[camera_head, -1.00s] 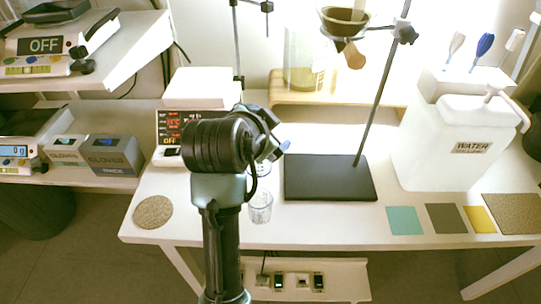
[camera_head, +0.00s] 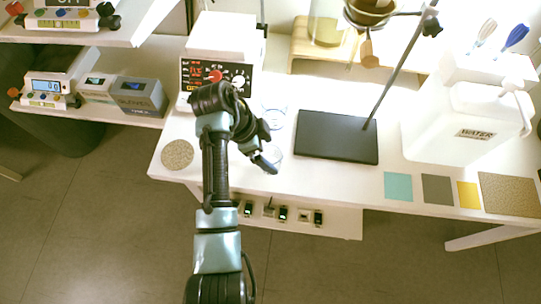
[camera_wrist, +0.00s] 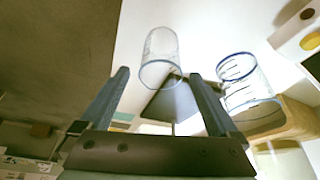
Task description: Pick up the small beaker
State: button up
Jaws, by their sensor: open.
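A small clear beaker (camera_wrist: 160,55) stands on the white table and lies ahead of my gripper (camera_wrist: 158,76) in the wrist view. My gripper is open, with one finger on each side of the beaker's lower part in the picture. I cannot tell whether the fingers reach around it or touch it. In the head view the beaker (camera_head: 275,153) shows faintly beside my gripper (camera_head: 265,157), partly hidden by it. A second clear beaker with a blue rim and dark marks (camera_wrist: 246,84) stands to the right in the wrist view, and farther back in the head view (camera_head: 273,117).
A white instrument with a red display (camera_head: 217,62) stands behind my arm. A black stand base (camera_head: 337,137) with a rod is right of the beakers. A round cork mat (camera_head: 177,155) lies left. A white water container (camera_head: 455,125) stands at right.

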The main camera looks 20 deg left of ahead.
aim_at(275, 160)
jog(key=x, duration=0.5)
jog(key=shift+f, duration=0.45)
jog(key=c, duration=1.4)
